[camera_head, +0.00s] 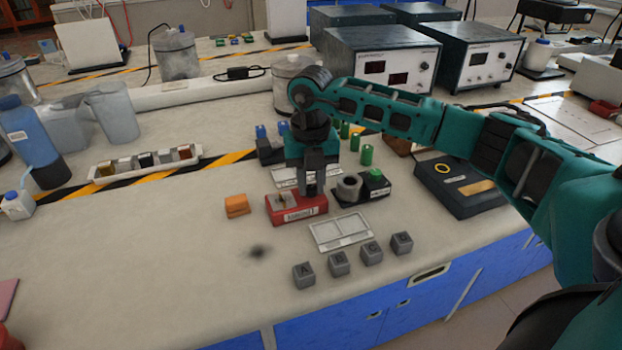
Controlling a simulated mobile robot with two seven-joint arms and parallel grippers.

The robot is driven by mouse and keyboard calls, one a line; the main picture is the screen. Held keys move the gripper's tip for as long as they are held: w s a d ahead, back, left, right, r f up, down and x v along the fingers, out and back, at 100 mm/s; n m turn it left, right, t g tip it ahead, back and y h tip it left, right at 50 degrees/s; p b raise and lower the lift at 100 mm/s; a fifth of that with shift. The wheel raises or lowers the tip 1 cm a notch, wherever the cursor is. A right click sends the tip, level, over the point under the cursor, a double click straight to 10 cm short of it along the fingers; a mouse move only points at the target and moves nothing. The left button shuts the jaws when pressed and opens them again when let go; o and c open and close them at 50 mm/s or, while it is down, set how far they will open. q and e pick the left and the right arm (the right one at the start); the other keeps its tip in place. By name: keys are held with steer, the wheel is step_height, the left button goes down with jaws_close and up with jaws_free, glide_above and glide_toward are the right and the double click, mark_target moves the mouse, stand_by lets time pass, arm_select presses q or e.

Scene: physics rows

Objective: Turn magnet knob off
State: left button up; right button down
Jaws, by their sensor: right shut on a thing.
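My right gripper (312,183) points straight down over a red block with a white label (297,210). Its fingers are shut at the right part of the block's top, on what looks like the magnet knob, which the fingers hide. A small brownish piece (283,200) shows on the left part of the block's top. Right next to the block stands a black base (375,195) with a grey ring (349,187) and a green part (376,174). My left gripper is out of view.
An orange block (236,205) lies left of the red block. In front are a pale framed plate (341,230) and several grey lettered cubes (338,263). A black box (465,187) stands to the right. The front left bench is mostly clear.

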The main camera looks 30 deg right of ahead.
mark_target(311, 187)
steer(key=n, duration=0.5)
steer(key=shift+n, duration=0.3)
steer(key=n, duration=0.3)
steer(key=shift+n, duration=1.3)
steer(key=c, duration=0.9)
jaws_free()
step_height(311, 187, up, 13)
steer(key=shift+p, duration=0.55)
